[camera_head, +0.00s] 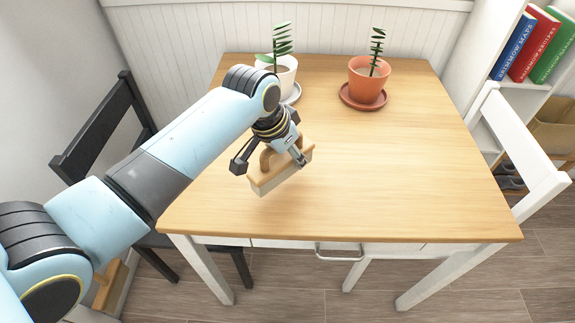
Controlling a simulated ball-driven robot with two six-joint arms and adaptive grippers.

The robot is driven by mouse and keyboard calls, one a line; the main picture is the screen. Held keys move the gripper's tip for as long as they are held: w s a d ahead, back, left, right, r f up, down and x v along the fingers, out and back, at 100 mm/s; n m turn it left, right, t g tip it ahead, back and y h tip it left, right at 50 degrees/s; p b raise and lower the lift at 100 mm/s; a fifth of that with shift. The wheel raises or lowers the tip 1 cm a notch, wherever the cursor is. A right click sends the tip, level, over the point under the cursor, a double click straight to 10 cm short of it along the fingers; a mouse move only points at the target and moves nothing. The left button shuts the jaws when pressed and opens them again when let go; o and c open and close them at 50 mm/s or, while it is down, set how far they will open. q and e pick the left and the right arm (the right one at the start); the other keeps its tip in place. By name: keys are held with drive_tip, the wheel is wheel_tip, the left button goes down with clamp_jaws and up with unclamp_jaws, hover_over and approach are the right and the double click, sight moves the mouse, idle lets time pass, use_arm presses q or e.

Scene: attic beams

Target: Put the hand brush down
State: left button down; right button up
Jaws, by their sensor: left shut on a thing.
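The hand brush (283,178) has a wooden back with a curved handle and pale bristles on its underside. My left gripper (268,160) is shut on the brush from above, and its fingers show on both sides of the handle. The brush is over the left middle part of the wooden table (400,170). I cannot tell whether its bristles touch the tabletop. My right gripper is not in view.
A white pot with a plant (284,76) and a terracotta pot with a plant (367,82) stand on saucers at the table's back. A black chair (105,125) is left, a white chair (520,150) right. The table's middle, right and front are clear.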

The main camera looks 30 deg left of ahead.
sight(288, 170)
use_arm(q)
drive_tip(key=shift+s+a+f, duration=0.2)
wheel_tip(288, 170, down, 4)
drive_tip(key=shift+r, duration=0.25)
drive_tip(key=shift+f, duration=0.25)
drive_tip(key=shift+f, duration=0.15)
drive_tip(key=c, duration=0.9)
unclamp_jaws()
